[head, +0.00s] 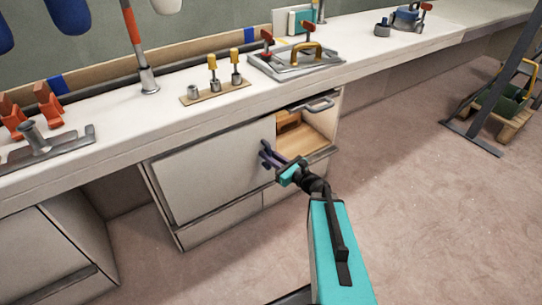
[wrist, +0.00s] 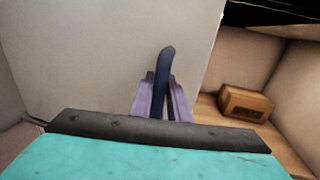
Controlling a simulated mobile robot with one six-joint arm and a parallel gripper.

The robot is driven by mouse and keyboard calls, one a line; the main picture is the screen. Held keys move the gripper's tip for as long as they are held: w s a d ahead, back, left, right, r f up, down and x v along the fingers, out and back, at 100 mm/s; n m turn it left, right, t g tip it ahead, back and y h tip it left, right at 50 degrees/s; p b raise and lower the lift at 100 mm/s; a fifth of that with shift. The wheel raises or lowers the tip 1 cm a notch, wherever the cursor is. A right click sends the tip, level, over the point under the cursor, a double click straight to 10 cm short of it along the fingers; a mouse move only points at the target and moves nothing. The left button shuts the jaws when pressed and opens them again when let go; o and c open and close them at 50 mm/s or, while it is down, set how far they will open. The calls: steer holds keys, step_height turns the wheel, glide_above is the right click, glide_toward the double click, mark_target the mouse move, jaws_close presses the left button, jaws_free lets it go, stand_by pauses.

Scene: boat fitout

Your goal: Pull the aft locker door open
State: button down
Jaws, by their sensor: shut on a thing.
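The white locker door (head: 205,172) is in the cabinet under the worktop. It leaves the right part of the locker uncovered, and a wooden-floored inside shows there. My gripper (head: 267,154) is at the door's right edge, its purple fingers shut on the door handle. In the wrist view the dark blue upright handle (wrist: 166,60) stands between the two fingers, in front of the pale door (wrist: 100,50). The lower part of the handle is hidden by my gripper.
A brown box (wrist: 246,103) sits inside the locker, right of the door. A grey handle (head: 318,104) is at the opening's upper right. The worktop (head: 120,120) above carries tools and fittings. The floor (head: 430,190) to the right is clear up to a dark stand (head: 490,120).

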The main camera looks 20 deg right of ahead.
steer(key=shift+w+d+r, duration=0.1)
steer(key=shift+d, duration=0.1)
steer(key=c, duration=2)
jaws_free()
steer(key=shift+d, duration=0.1)
steer(key=shift+s, duration=0.2)
steer(key=shift+s, duration=0.15)
steer(key=shift+p+v, duration=2.65)
steer(key=shift+v, duration=4)
